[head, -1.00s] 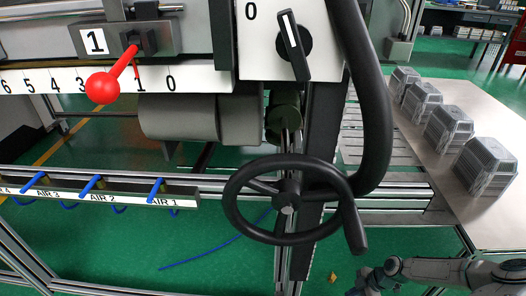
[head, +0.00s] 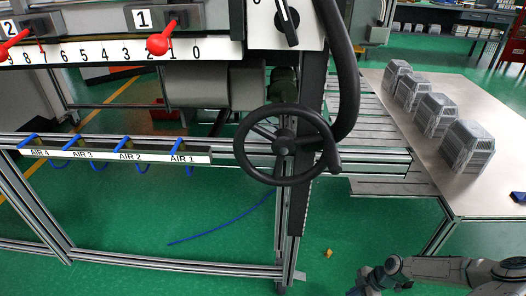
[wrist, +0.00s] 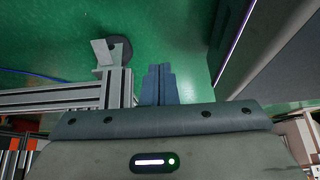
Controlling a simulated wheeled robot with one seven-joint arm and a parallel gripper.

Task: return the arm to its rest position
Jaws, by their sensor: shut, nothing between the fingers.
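My gripper (wrist: 158,86) shows at the centre of the wrist view, its two dark fingers together and nothing between them. Below the fingers is green floor and, to their left, a metal frame foot. In the head view my arm is folded at the bottom right, grey and white, low in front of the table. The gripper's fingertips cannot be made out in the head view.
A machine with a black handwheel (head: 287,145), red levers (head: 160,44) and an aluminium frame (head: 180,262) stands left of my arm.

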